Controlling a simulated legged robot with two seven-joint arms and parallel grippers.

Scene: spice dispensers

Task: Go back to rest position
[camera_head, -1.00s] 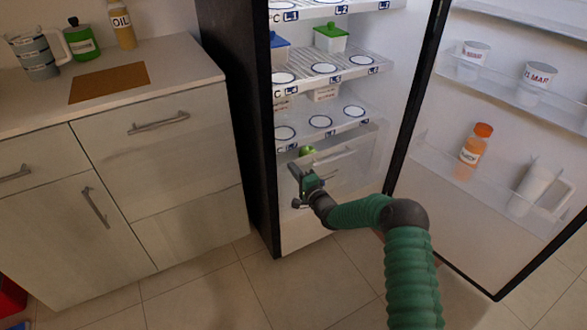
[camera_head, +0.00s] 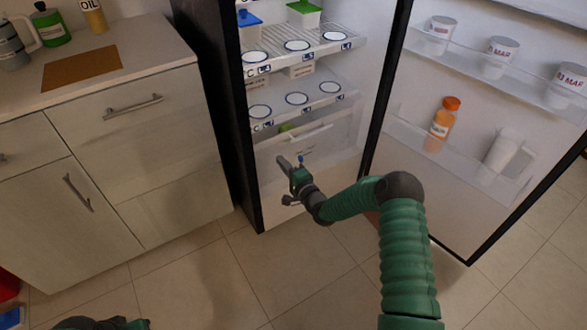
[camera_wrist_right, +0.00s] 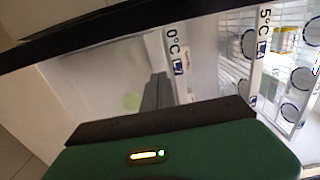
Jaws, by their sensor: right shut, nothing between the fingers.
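My right arm reaches from the lower right toward the lower part of the open fridge in the head view. My right gripper (camera_head: 284,166) is shut and empty, in front of the clear drawer (camera_head: 325,143) at the fridge bottom. Its dark fingers (camera_wrist_right: 157,95) show together in the right wrist view, with a blurred green patch beyond them. In the head view a green item (camera_head: 286,128) shows partly at the drawer's top edge. A small part of my left arm shows at the bottom left edge; its fingers are out of the picture.
The open fridge door (camera_head: 440,180) stands right of my right arm and holds cups, an orange-capped bottle (camera_head: 441,122) and a white jug (camera_head: 503,152). The tiled floor (camera_head: 210,275) between is clear.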

